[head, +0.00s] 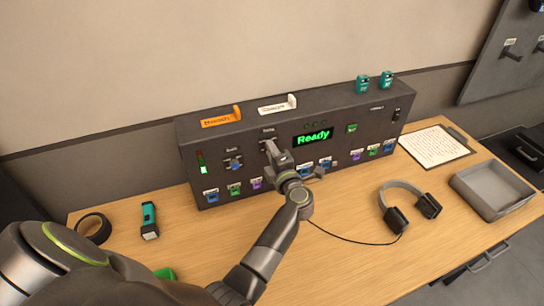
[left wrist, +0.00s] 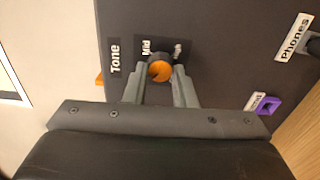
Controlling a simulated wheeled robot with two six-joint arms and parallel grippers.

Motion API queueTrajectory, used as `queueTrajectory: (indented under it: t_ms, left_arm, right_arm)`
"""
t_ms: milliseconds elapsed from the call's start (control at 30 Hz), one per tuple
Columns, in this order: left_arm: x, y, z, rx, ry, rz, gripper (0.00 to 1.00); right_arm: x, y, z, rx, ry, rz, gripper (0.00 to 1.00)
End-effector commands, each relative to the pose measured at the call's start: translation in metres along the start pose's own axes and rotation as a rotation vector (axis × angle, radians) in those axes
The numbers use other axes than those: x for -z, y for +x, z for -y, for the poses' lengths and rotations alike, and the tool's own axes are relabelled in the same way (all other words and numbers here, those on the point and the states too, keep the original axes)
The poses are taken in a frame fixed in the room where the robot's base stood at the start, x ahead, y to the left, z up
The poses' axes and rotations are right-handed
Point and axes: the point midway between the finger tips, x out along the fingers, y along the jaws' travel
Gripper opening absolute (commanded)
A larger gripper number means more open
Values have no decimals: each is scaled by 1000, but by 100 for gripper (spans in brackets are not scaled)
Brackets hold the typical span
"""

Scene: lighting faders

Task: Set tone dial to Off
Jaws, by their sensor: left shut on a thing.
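The tone dial (left wrist: 160,69) is a round knob with an orange face and a dark rim, beside the "Tone" label on the dark panel. A "Mid" label stands near it, and another label is partly covered by a finger. My left gripper (left wrist: 160,78) is shut on the dial, one finger on each side. In the head view my left gripper (head: 272,150) reaches the front of the control box (head: 230,120) and hides the dial. I cannot tell the dial's setting. My right gripper is not in view.
The box has a green "Ready" display (head: 313,137), a blue dial (head: 235,164) and a row of coloured keys. Headphones (head: 408,208), a grey tray (head: 492,190) and a clipboard (head: 435,145) lie to the right. A flashlight (head: 149,220) and tape roll (head: 94,228) lie left.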

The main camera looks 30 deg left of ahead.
Motion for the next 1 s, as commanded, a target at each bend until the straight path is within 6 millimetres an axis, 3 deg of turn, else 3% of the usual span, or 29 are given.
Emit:
queueTrajectory:
  t_ms: [1000]
  left_arm:
    - [-2, 0, 6, -3, -969, 3, 1]
  right_arm:
    - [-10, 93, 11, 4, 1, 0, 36]
